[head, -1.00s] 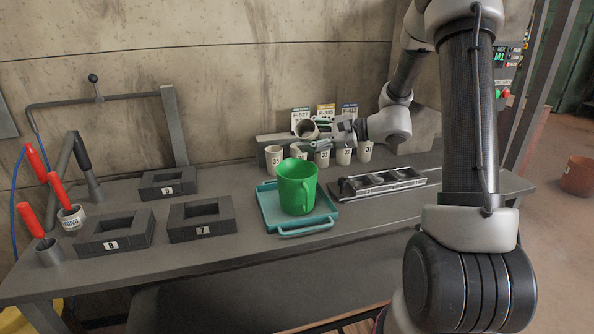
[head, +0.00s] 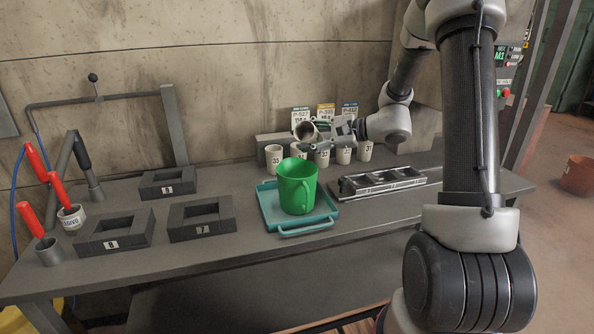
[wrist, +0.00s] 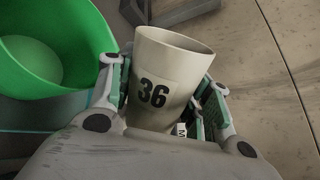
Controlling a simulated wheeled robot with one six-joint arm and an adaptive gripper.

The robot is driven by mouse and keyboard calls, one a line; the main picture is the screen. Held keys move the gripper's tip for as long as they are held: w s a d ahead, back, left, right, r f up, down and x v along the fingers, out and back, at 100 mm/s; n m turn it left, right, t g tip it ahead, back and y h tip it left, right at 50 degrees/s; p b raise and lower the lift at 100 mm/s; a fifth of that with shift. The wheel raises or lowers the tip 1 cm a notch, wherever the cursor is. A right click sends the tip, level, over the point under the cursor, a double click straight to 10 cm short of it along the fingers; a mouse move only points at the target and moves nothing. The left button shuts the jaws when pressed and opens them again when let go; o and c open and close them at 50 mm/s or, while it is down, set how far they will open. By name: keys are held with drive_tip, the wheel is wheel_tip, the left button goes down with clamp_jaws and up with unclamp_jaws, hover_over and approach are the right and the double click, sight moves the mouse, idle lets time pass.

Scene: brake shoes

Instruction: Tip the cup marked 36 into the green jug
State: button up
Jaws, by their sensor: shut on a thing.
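My gripper (head: 328,132) is shut on the cup marked 36 (wrist: 157,88), which is pale with black digits. In the head view the cup (head: 304,132) is tilted with its mouth toward the left, above the row of cups and behind the green jug (head: 298,190). The jug stands upright on a teal tray (head: 268,214). In the wrist view the jug (wrist: 58,48) is at the left, apart from the cup, and its visible inside looks empty. What the cup holds is hidden.
Several numbered cups, including 35 (head: 273,158) and 31 (head: 365,150), stand along the wall below cards. A dark rack (head: 382,181) lies right of the tray. Dark square blocks (head: 200,220) and red-handled tools (head: 47,185) are at the left.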

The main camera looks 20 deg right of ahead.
sight(311, 141)
drive_tip(key=shift+f+n+t+h, duration=0.3)
drive_tip(key=shift+f+n+h, duration=0.15)
drive_tip(key=shift+n, duration=0.35)
idle(0.5)
drive_tip(key=shift+a+r+n+p, duration=0.1)
drive_tip(key=shift+r+n+p, duration=0.35)
drive_tip(key=shift+n, duration=0.25)
idle(0.5)
drive_tip(key=shift+s+a+r+n+t+h+p, duration=0.3)
drive_tip(key=shift+s+a+n+h+p, duration=0.15)
drive_tip(key=shift+s+n, duration=0.15)
idle(0.5)
drive_tip(key=shift+a+f+n+t+h, duration=0.15)
drive_tip(key=shift+f+n+t+h, duration=0.2)
drive_tip(key=shift+n, duration=0.25)
idle(0.5)
drive_tip(key=shift+s+a+r+n+t+h+p, duration=0.15)
drive_tip(key=shift+s+r+n+t+h+p, duration=0.1)
drive_tip(key=shift+n+p, duration=0.3)
idle(0.8)
drive_tip(key=shift+s+a+f+n, duration=0.2)
drive_tip(key=shift+f+n, duration=0.25)
drive_tip(key=shift+n, duration=0.3)
idle(0.5)
drive_tip(key=shift+s+a+r+n+t+h+p, duration=0.1)
drive_tip(key=shift+r+n+t+h+p, duration=0.05)
drive_tip(key=shift+n+t+h+p, duration=0.2)
idle(0.4)
